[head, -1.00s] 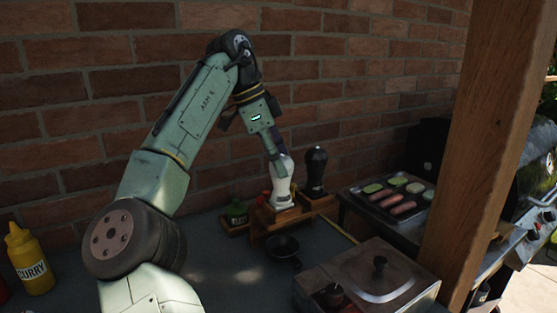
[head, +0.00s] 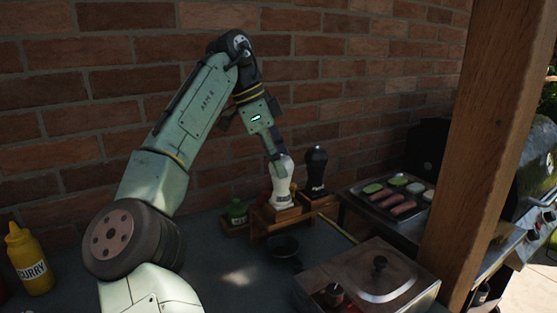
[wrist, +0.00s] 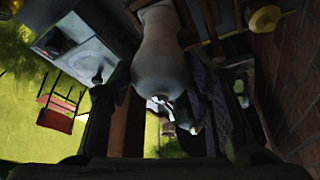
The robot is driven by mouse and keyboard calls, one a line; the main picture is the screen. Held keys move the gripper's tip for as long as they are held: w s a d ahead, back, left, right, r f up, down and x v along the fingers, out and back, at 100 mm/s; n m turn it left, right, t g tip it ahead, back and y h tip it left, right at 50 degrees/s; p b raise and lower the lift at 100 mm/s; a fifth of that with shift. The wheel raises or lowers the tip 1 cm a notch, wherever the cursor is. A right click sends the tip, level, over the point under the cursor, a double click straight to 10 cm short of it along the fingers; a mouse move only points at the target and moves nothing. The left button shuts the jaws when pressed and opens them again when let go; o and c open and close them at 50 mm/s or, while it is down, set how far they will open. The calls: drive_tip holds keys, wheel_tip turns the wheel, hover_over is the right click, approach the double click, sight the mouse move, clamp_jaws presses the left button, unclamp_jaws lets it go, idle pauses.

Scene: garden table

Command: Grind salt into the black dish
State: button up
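The white salt grinder (head: 283,186) stands upright on a small wooden stand (head: 285,216) near the wall. The black dish (head: 283,246) lies on the table just in front of that stand. My gripper (head: 276,160) points down at the top of the grinder. In the wrist view, my gripper's (wrist: 170,110) dark fingers stand apart, with the grinder's pale rounded top (wrist: 160,65) between them. Gaps seem to show beside the grinder, so the fingers look open around it. The far finger is hidden in the head view.
A black grinder (head: 316,172) stands close on the right of the white one. A green bottle (head: 237,211) is on the left. A lidded metal box (head: 370,275) is at front right, a griddle with food (head: 396,195) behind it. A yellow curry bottle (head: 27,258) stands far left.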

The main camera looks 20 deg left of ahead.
drive_tip(key=o, duration=0.4)
drive_tip(key=shift+a+r, duration=0.1)
drive_tip(key=shift+r, duration=0.15)
drive_tip(key=shift+v, duration=1.25)
drive_tip(key=s+a, duration=0.3)
drive_tip(key=a, duration=0.8)
drive_tip(key=shift+s+a, duration=0.2)
drive_tip(key=shift+a, duration=0.05)
drive_tip(key=shift+d, duration=0.1)
